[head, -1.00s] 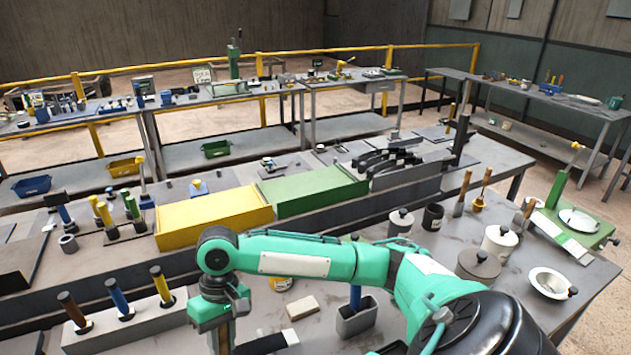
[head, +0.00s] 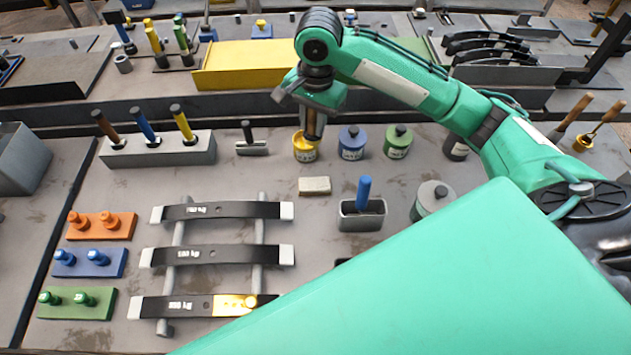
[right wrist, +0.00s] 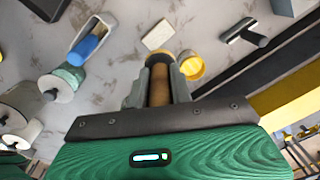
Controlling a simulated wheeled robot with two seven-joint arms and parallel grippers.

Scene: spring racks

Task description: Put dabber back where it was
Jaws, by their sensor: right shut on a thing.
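My right gripper (head: 314,120) is shut on the dabber, whose brown handle (right wrist: 158,84) shows between its fingers in the right wrist view. In the head view the gripper points down over the yellow tin (head: 304,150) on the bench. The tin also shows just beyond the fingers in the right wrist view (right wrist: 191,67). A yellow patch (head: 232,306) lies on the nearest of the dark leaf springs. My left gripper is not in view.
A blue tin (head: 352,143) and a green tin (head: 397,141) stand to the right. A pale block (head: 314,186) and a grey holder with a blue handle (head: 361,219) are nearer. A handled block (head: 252,148) and a rack of coloured handles (head: 160,151) are left.

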